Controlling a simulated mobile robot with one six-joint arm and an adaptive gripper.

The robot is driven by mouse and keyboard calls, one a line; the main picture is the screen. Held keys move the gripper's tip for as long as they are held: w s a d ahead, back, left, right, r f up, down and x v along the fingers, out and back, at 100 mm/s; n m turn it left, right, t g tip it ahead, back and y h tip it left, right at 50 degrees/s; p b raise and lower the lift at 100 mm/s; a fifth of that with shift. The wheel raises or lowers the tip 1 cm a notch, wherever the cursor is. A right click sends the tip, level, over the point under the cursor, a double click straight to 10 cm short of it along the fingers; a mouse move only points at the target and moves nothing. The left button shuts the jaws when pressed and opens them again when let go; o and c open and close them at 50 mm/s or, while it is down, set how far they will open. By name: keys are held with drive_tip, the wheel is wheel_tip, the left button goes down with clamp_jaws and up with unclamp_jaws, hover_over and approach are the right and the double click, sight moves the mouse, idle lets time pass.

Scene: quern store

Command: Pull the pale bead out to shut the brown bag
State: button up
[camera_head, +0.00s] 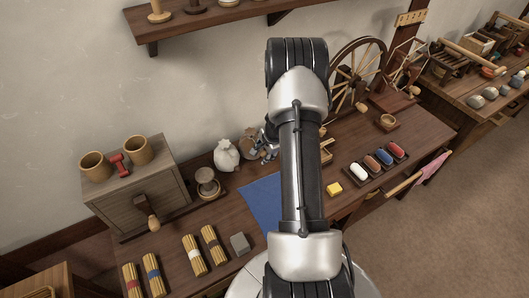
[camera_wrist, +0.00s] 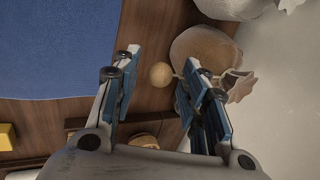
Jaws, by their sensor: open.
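The brown bag (camera_wrist: 203,47) shows in the wrist view, with its gathered neck and frilled mouth (camera_wrist: 238,84) to the lower right. The round pale bead (camera_wrist: 160,75) sits just left of the bag, over the dark wood. My gripper (camera_wrist: 159,66) is open, with one blue-padded finger on each side of the bead. The right fingertip is close to the bag's neck. I cannot tell how far the fingers are above or around the bead. In the head view the brown bag (camera_head: 250,133) is mostly hidden behind my gripper and arm.
A white bag (camera_head: 227,155) stands left of the brown bag. A blue cloth (camera_head: 259,197) lies in front. A yellow block (camera_head: 334,189) and a tray of coloured pieces (camera_head: 380,164) lie to the right. A spinning wheel (camera_head: 357,75) stands at the back right.

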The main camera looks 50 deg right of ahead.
drive_tip(key=v, duration=1.2)
